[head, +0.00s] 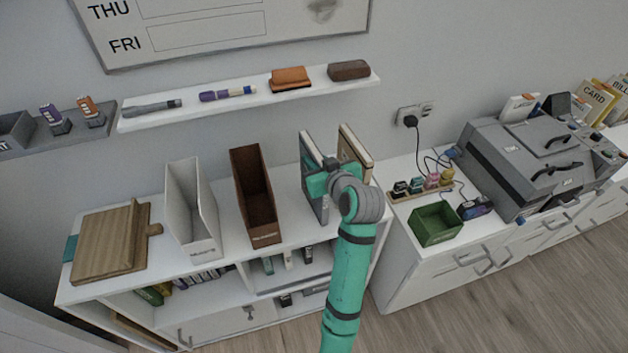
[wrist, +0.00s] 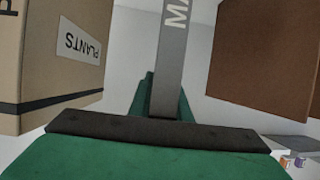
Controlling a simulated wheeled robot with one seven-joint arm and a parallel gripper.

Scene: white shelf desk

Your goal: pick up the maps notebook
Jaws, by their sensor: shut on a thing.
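The maps notebook (head: 311,163) is a grey upright book on the right part of the white shelf desk's top.
A tan plants notebook (head: 355,150) stands close by on the right; it also shows in the wrist view (wrist: 60,75). A brown file holder (head: 254,195) and a white one (head: 192,210) stand left. A wall ledge (head: 225,108) with pens and erasers hangs above.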

